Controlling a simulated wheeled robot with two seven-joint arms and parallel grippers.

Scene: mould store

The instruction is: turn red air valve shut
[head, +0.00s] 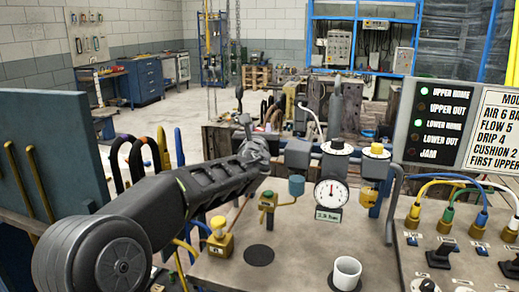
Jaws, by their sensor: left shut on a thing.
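My left arm reaches in from the lower left over the bench, and its gripper (257,152) is at the pipework, just left of a grey fitting (298,153). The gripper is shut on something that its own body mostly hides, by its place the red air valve. No red handle shows clearly, so I cannot tell how far the valve is turned. My right gripper is not in view.
A round gauge (331,194), a white cup (346,272) and a yellow-knobbed brass valve (220,237) stand on the grey bench. At right are a status panel (435,125) and a box with coloured hoses (468,243). Blue board (50,150) at left.

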